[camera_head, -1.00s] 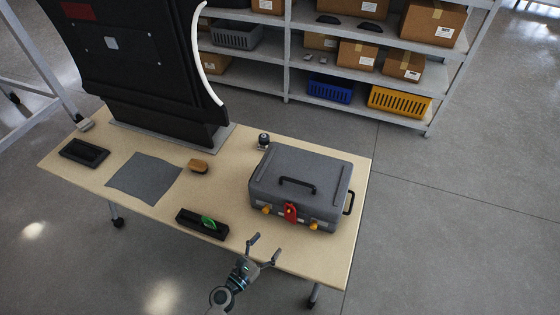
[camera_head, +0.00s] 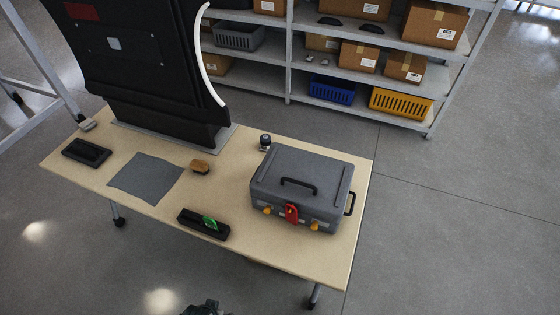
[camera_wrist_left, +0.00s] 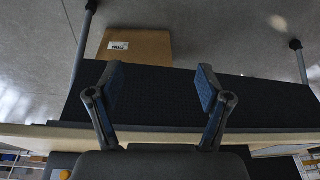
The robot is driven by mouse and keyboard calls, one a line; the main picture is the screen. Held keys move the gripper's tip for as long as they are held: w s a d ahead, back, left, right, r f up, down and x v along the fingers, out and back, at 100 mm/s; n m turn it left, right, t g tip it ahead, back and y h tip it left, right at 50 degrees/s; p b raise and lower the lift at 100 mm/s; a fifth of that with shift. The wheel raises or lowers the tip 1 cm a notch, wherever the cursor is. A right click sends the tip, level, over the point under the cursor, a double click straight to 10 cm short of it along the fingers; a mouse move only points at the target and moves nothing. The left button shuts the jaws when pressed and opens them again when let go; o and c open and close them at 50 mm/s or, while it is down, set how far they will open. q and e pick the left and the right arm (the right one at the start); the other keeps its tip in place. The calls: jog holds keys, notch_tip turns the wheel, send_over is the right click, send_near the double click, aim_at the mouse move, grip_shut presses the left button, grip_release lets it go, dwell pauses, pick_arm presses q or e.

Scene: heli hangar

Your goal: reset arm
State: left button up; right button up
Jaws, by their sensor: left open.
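My left gripper (camera_wrist_left: 160,85) is open and empty in the left wrist view, its two blue-padded fingers spread apart. In the head view only a dark piece of my arm shows at the bottom edge, off the table's near side; its fingers are not visible there. The work table (camera_head: 290,250) has a light wood top. On it stands a closed grey case (camera_head: 300,180) with a black handle, orange latches and a red tag (camera_head: 291,213). No gripper touches anything on the table.
A large black panel (camera_head: 150,70) stands behind. A cardboard box (camera_wrist_left: 140,45) shows in the wrist view.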

pick_arm(q)
jog(key=s+f, duration=0.2)
jog(key=f, duration=1)
jog(key=s+f+g+p, duration=0.1)
jog(key=s+f, duration=0.1)
jog(key=f, duration=1.1)
jog(key=shift+s, duration=0.35)
pick_arm(e)
jog(key=s+f, duration=0.2)
jog(key=f, duration=0.1)
jog(key=shift+d, duration=0.15)
pick_arm(q)
jog(key=shift+a, duration=0.1)
dwell(0.5)
